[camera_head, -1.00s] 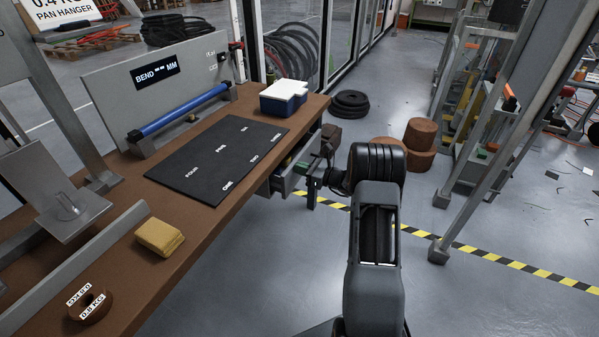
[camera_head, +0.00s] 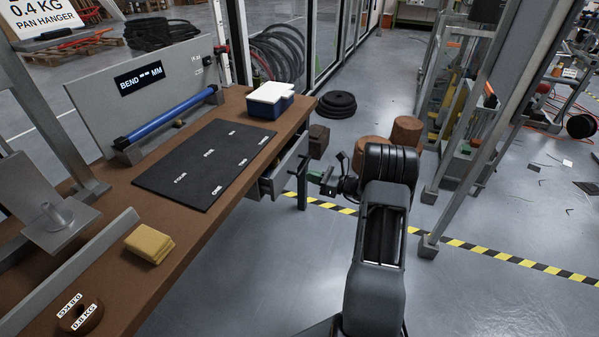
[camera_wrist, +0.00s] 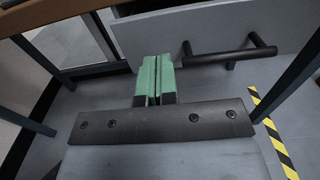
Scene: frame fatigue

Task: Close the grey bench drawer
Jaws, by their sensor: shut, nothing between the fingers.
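The grey drawer (camera_head: 287,163) is under the far right part of the brown bench top (camera_head: 215,215). My gripper (camera_head: 313,176) is in front of the drawer, low beside the handle. Its green fingers (camera_wrist: 154,66) are together with nothing between them, pointing at the front's lower part. I cannot tell whether they touch it.
A black mat (camera_head: 205,165), a blue and white box (camera_head: 270,100) and a yellow cloth (camera_head: 149,243) lie on the bench. Brown drums (camera_head: 405,132) and a metal frame (camera_head: 450,150) stand beyond my arm.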

